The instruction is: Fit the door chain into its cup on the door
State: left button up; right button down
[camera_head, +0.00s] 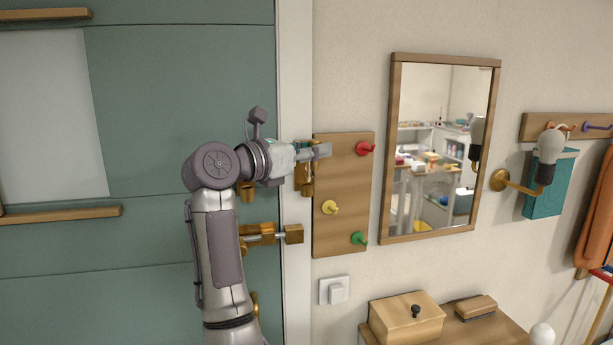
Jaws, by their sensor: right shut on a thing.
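The green door (180,110) fills the left, beside a white frame. My right gripper (319,152) is in front of the frame's right edge and the peg board. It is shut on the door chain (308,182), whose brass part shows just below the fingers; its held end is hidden. A small brass fitting (246,193) on the door, partly behind my wrist, may be the cup; I cannot tell for sure. The gripper is to the right of it, apart from it. My left gripper is not in view.
A brass slide bolt (268,234) crosses from door to frame below the gripper. The wooden board (343,200) with coloured pegs is close to the fingers. A mirror (440,150), light switch (334,290) and wooden box (405,318) are to the right.

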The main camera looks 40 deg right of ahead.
jog(key=s+r+b, duration=0.3)
jog(key=s+r, duration=0.2)
jog(key=s, duration=0.4)
pick_arm(q)
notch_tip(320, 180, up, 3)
jog(key=p, duration=0.7)
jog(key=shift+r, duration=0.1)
pick_arm(e)
jog(key=w+a+n+t+y, duration=0.1)
jog(key=w+a+n+t, duration=0.2)
jog(key=w, duration=0.5)
jog(key=w+a+f+n+t+y, duration=0.1)
jog(key=w+a+n+t, duration=0.2)
jog(key=w+a+t, duration=0.3)
jog(key=w+a, duration=0.1)
jog(key=w, duration=0.2)
jog(key=shift+a+f, duration=0.15)
jog(key=shift+f, duration=0.05)
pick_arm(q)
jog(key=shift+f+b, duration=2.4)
pick_arm(e)
send_over(247, 198)
jog(key=w, duration=0.1)
jog(key=shift+d+f, duration=0.2)
jog(key=shift+f, duration=1.25)
jog(key=shift+d+f, duration=0.15)
jog(key=shift+f, duration=1.3)
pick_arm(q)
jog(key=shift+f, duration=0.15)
